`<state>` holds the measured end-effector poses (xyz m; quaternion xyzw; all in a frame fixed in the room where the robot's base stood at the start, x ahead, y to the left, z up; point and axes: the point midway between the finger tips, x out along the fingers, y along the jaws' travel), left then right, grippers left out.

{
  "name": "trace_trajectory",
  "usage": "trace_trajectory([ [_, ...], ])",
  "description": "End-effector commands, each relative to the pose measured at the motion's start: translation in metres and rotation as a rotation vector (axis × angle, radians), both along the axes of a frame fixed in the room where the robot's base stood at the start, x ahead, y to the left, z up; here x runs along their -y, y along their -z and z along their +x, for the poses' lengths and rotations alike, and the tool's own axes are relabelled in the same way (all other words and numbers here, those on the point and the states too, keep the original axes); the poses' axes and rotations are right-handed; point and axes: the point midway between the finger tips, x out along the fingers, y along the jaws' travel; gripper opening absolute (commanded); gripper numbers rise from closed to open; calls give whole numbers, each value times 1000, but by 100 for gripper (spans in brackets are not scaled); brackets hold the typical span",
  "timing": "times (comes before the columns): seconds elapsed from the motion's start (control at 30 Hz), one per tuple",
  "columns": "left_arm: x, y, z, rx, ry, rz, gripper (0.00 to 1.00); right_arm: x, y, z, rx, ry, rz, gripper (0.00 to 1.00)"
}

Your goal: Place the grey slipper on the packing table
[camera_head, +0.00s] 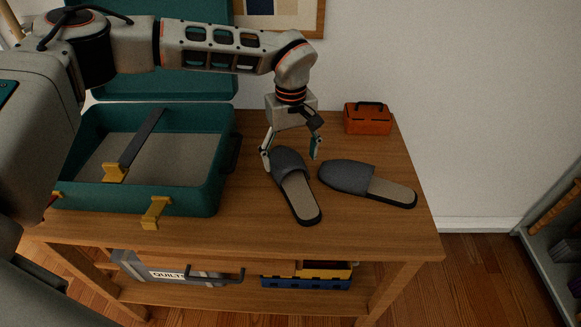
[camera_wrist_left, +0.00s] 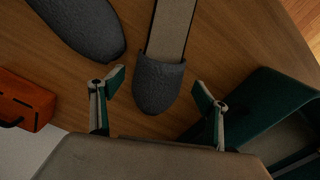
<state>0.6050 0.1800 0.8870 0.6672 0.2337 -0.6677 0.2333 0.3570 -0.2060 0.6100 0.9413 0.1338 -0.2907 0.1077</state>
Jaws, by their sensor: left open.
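Two grey slippers with beige insoles lie on the wooden packing table (camera_head: 350,232). The left slipper (camera_head: 290,172) points toward the back, and the right slipper (camera_head: 347,177) lies beside it, turned sideways. My left gripper (camera_head: 290,160) is open above the toe of the left slipper, with one finger on each side of it. In the left wrist view that slipper's toe (camera_wrist_left: 158,84) shows between the open fingertips, and the other slipper (camera_wrist_left: 90,27) is at the upper left. Contact cannot be told. My right gripper is not in view.
An open teal suitcase (camera_head: 212,190) with yellow latches and a dark strap stands left of the slippers. An orange box (camera_head: 368,119) sits at the back right. A lower shelf holds a case labelled QUILT (camera_head: 150,268) and a blue-and-yellow crate (camera_head: 305,282). The table's front right is clear.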

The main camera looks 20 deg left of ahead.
Motion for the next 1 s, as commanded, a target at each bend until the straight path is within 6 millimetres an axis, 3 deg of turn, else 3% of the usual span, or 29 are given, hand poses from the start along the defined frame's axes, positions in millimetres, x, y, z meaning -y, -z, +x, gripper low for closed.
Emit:
trace_trajectory([
  [0.03,0,-14,1,5,0,0,75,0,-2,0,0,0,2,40],
  [0.2,0,-45,1,3,0,0,75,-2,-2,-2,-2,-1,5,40],
  [0.4,0,-65,1,2,0,0,75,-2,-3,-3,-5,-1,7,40],
  [1.0,0,-69,0,0,0,0,75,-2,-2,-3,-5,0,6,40],
])
